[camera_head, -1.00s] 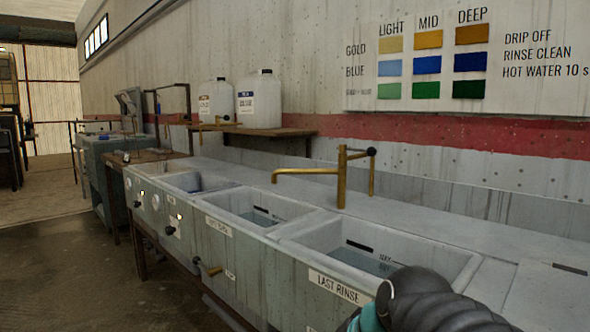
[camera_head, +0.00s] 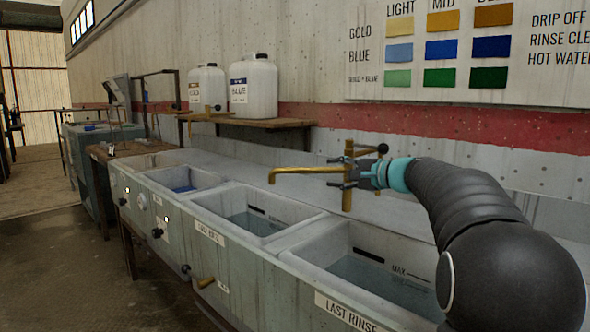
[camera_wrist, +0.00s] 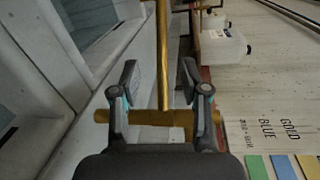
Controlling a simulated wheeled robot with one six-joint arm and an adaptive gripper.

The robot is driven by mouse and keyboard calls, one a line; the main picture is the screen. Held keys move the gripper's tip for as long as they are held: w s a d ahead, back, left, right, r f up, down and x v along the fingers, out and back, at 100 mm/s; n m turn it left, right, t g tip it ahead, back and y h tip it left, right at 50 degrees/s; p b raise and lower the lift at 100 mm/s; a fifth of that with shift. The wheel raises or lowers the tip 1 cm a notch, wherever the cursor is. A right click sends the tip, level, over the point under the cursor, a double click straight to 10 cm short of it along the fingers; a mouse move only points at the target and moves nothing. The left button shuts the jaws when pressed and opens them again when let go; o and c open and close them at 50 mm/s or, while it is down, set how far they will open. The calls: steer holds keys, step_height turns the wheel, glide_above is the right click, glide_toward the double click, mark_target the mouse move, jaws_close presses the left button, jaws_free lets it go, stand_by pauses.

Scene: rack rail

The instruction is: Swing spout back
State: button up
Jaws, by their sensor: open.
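The brass spout (camera_head: 300,170) reaches left from its upright brass post (camera_head: 347,198), its tip bent down over the far side of the middle basin. In the wrist view the spout (camera_wrist: 163,50) runs lengthwise between the fingers, and the brass crosspiece (camera_wrist: 150,117) lies near the finger bases. My gripper (camera_head: 340,172) is at the post end of the spout, coming from the right. In the wrist view my gripper (camera_wrist: 159,80) is open, one finger on each side of the spout. I cannot tell whether either finger touches it. The black knob (camera_head: 382,149) is behind my gripper.
The last rinse basin (camera_head: 300,262) and the middle basin (camera_head: 207,207) hold water below the spout. A wooden shelf (camera_head: 290,123) carries two white jugs (camera_head: 252,88) at the back. The wall with a colour chart (camera_head: 470,50) stands close behind the tap.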

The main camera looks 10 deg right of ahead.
mark_target(301, 171)
steer(key=p+x, duration=0.2)
steer(key=x, duration=1.1)
steer(key=shift+w+a+r, duration=0.1)
steer(key=shift+w+a, duration=0.05)
steer(key=shift+w, duration=0.2)
jaws_close()
